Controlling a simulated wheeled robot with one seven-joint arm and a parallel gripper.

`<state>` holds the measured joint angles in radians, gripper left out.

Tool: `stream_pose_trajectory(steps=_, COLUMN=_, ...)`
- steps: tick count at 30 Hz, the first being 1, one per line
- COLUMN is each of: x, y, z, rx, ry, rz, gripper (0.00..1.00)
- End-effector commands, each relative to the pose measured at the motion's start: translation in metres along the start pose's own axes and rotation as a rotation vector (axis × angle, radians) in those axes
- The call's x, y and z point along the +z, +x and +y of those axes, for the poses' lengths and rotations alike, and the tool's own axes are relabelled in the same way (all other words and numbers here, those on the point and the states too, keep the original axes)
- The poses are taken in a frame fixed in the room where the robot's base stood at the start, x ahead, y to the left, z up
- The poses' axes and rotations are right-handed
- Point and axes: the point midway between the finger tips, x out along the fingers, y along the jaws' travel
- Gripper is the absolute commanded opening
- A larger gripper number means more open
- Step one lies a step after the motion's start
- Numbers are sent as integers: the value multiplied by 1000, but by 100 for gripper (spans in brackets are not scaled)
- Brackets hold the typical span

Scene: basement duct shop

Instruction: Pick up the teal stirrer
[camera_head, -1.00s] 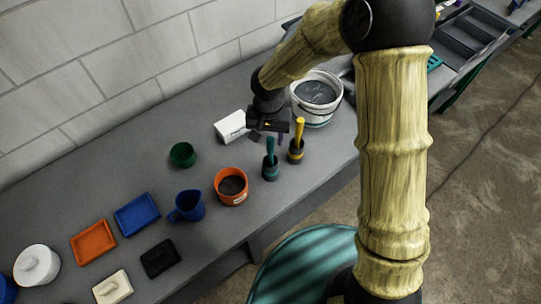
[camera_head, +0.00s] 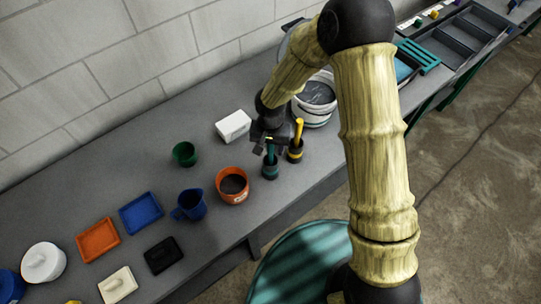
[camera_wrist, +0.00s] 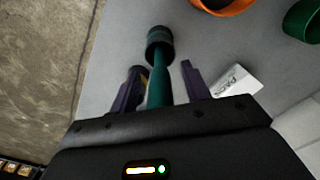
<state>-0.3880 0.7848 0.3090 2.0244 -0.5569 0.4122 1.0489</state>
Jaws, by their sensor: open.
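The teal stirrer (camera_head: 271,153) stands upright in a dark cup with a teal band (camera_head: 270,172) on the grey bench. It also shows in the wrist view (camera_wrist: 159,85), its handle running between my two purple fingers. My gripper (camera_head: 270,145) is open, right at the top of the stirrer's handle. In the wrist view my gripper (camera_wrist: 158,80) has a finger on each side of the handle, with gaps visible.
A yellow stirrer (camera_head: 298,130) in a dark cup stands close at the right. An orange container (camera_head: 232,187) and a blue jug (camera_head: 190,205) stand left. A white box (camera_head: 233,126) lies behind, and a white bucket (camera_head: 316,105) stands behind right.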

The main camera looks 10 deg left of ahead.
Motion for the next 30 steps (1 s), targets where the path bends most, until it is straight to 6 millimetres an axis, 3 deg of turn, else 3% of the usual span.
stream_pose_trajectory(steps=6, x=0, y=0, z=0, rx=0, ry=0, rz=0, gripper=47)
stream_pose_trajectory(steps=13, x=0, y=0, z=0, rx=0, ry=0, rz=0, gripper=2)
stream_pose_trajectory(steps=14, x=0, y=0, z=0, rx=0, ry=0, rz=0, gripper=0)
stream_pose_trajectory(steps=23, x=0, y=-2, z=0, rx=0, ry=1, rz=1, gripper=0)
stream_pose_trajectory(steps=30, x=-1, y=-21, z=0, rx=-2, ry=2, rz=5, gripper=0)
